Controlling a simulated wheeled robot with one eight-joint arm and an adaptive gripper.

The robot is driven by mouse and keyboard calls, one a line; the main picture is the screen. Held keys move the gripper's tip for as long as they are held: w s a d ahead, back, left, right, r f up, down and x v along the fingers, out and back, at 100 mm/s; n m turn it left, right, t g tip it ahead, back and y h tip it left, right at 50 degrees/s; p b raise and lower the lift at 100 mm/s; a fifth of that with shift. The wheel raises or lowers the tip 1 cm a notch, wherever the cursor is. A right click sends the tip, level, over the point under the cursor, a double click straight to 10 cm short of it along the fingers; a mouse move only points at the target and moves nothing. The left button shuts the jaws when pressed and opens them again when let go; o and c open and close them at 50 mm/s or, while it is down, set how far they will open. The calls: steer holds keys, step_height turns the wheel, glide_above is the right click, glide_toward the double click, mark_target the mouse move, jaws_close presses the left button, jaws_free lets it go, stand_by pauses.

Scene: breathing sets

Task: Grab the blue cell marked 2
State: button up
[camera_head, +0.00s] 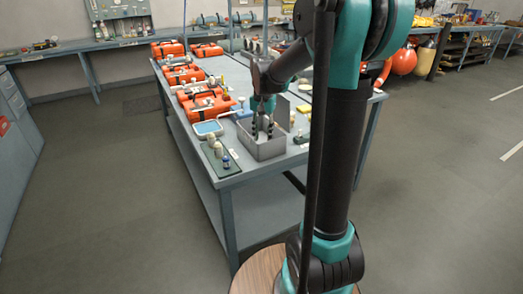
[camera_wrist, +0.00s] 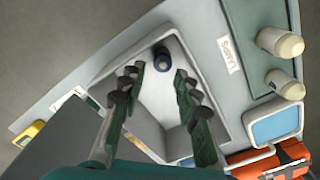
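A dark blue cylinder with a black top (camera_wrist: 162,60) stands inside a grey open-topped box (camera_wrist: 205,75), near its far wall in the wrist view. I cannot read a number on it. My gripper (camera_wrist: 159,74) is open and empty, with its fingertips on either side of the cylinder in the picture, above it and apart from it. In the head view, my gripper (camera_head: 263,131) points down into the box (camera_head: 268,151), and the box walls hide what lies inside. Another small blue cylinder (camera_head: 226,163) stands on a dark mat left of the box.
Two cream cylinders (camera_wrist: 280,41) (camera_wrist: 284,84) stand on the dark mat (camera_wrist: 242,40) beside the box. A light blue tray (camera_head: 208,127) and several orange cases (camera_head: 206,104) sit on the workbench (camera_head: 225,181). A yellow object (camera_wrist: 28,134) lies on the box's other side.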

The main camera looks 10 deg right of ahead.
steer(key=shift+s+a+f, duration=0.1)
steer(key=shift+a+f, duration=0.05)
steer(key=shift+f, duration=1.2)
steer(key=shift+s+a+f, duration=0.1)
steer(key=shift+f, duration=1.25)
steer(key=shift+c, duration=0.2)
jaws_close()
